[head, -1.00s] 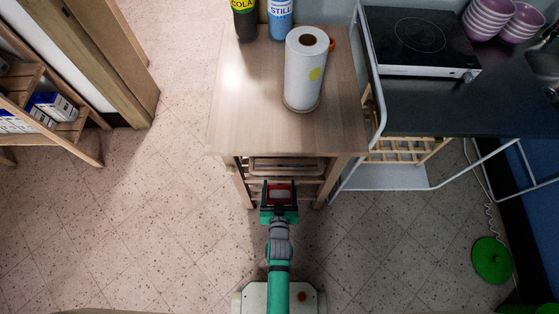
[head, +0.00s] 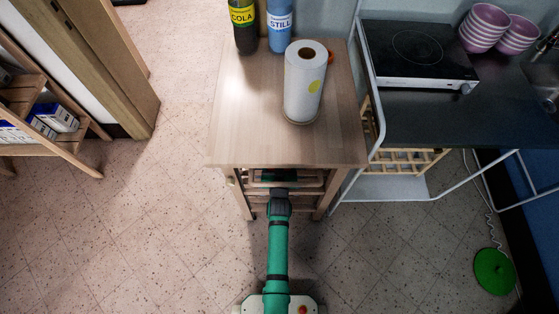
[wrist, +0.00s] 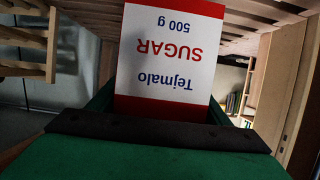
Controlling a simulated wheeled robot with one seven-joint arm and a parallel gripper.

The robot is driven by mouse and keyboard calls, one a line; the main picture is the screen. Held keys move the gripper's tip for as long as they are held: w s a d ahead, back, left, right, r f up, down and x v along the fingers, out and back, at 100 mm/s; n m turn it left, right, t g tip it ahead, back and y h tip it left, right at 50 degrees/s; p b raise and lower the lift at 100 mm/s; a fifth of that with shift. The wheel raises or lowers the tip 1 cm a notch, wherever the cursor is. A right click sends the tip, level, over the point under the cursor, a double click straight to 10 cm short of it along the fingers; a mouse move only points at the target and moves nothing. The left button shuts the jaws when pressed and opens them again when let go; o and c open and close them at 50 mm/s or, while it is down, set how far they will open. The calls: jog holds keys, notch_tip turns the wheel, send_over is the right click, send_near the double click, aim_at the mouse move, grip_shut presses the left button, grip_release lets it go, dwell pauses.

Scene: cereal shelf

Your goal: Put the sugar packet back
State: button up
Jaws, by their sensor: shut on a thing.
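The sugar packet (wrist: 168,60) is white with red bands and reads "Tejmalo SUGAR 500 g", upside down in the wrist view. My gripper (wrist: 165,112) is shut on it. In the head view my arm reaches in under the top of the wooden cart (head: 250,140), between its legs. The packet and the gripper's fingers are mostly hidden there by the tabletop. The wrist view shows wooden slats above the packet and wooden posts to the side. I cannot tell whether the packet touches a shelf.
A paper towel roll (head: 304,85), a cola bottle (head: 245,25) and a still water bottle (head: 279,25) stand on the cart. A black hob (head: 418,50) and purple bowls (head: 485,25) are at right. A wooden shelf with boxes (head: 50,118) is at left.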

jog(key=shift+w+f, duration=0.15)
jog(key=shift+f, duration=0.7)
jog(key=shift+w+f, duration=0.1)
jog(key=shift+f, duration=0.75)
jog(key=shift+f, duration=0.1)
jog(key=o, duration=1.3)
jog(key=shift+f, duration=0.1)
